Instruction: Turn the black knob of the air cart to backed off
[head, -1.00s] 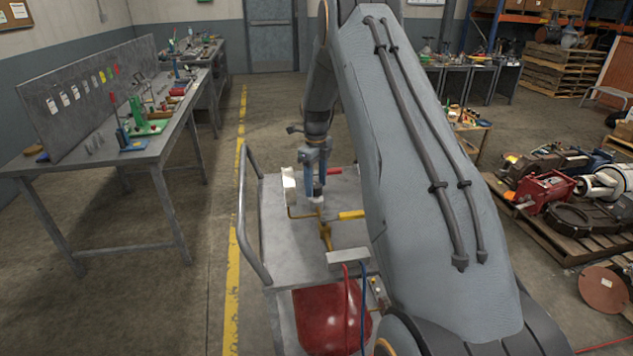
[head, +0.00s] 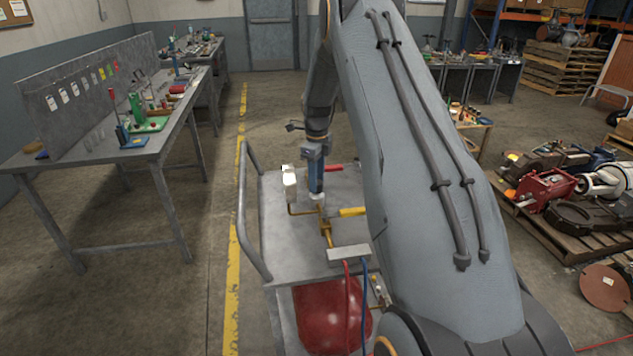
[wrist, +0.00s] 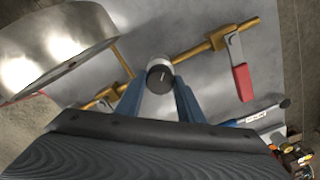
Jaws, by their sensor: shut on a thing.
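The air cart (head: 287,246) stands ahead of me, with a grey top and brass piping. My gripper (head: 318,191) points down over the cart top, and its blue fingers look lined up one behind the other. In the wrist view, the two fingertips (wrist: 160,84) are on either side of the small round knob (wrist: 159,77), which has a dark face with a short pale mark and a pale body behind it. My gripper is shut on this knob. In the head view the fingers hide the knob. I cannot read its setting.
A white-faced gauge (head: 289,177) stands close left of my gripper; its metal case (wrist: 60,55) fills the wrist view's upper left. A bent rail (head: 249,215) edges the cart's left side.

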